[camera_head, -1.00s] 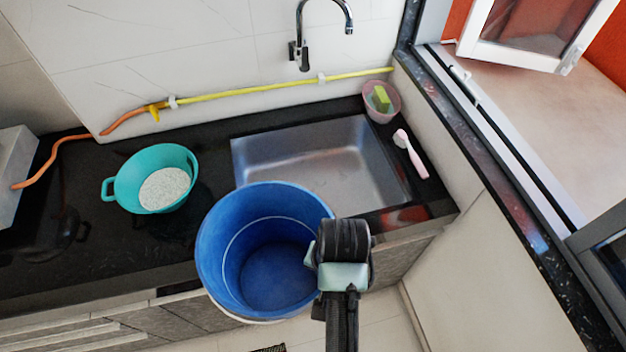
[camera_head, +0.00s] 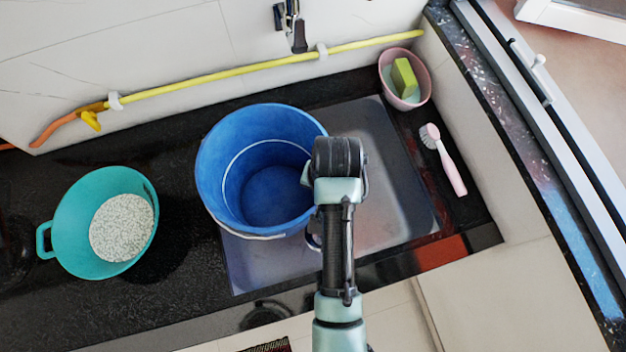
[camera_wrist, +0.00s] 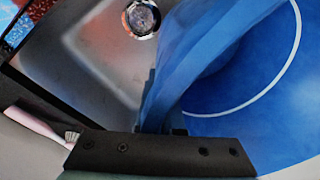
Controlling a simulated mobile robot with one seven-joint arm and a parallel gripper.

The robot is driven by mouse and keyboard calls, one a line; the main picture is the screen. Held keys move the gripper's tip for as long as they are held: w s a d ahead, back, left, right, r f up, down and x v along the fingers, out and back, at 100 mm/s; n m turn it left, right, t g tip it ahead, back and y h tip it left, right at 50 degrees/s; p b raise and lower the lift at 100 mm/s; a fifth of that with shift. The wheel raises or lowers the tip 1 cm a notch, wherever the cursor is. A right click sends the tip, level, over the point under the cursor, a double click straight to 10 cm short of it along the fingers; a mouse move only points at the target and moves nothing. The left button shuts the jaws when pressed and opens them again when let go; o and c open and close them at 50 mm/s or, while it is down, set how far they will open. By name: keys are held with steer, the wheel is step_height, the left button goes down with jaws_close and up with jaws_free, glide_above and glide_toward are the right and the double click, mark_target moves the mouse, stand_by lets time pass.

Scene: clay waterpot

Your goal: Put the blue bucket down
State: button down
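The blue bucket (camera_head: 268,190) is in the middle of the head view, its open mouth facing up. It covers the left part of the metal sink (camera_head: 375,190); I cannot tell whether its base touches anything. My gripper (camera_head: 312,175) is at the bucket's right rim, its fingers mostly hidden behind my wrist. In the wrist view the bucket wall (camera_wrist: 190,70) runs between the dark fingertips (camera_wrist: 160,128), so my gripper is shut on the bucket's rim. The sink drain (camera_wrist: 142,18) shows beside the bucket.
A teal colander (camera_head: 75,230) with white grains stands on the black counter (camera_head: 60,310) at left. A pink bowl (camera_head: 425,92) with a green-yellow sponge (camera_head: 404,77) and a pink brush (camera_head: 448,165) are right of the sink. A faucet (camera_head: 292,22) hangs above, behind the bucket.

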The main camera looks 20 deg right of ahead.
step_height(320, 180, down, 4)
steer(key=shift+w+r+b, duration=0.1)
steer(key=shift+w+b, duration=0.05)
steer(key=shift+b, duration=0.85)
step_height(320, 180, down, 10)
steer(key=shift+w+b, duration=0.15)
steer(key=shift+b, duration=0.2)
steer(key=c, duration=1.5)
jaws_free()
steer(key=shift+f, duration=0.2)
steer(key=o, duration=0.4)
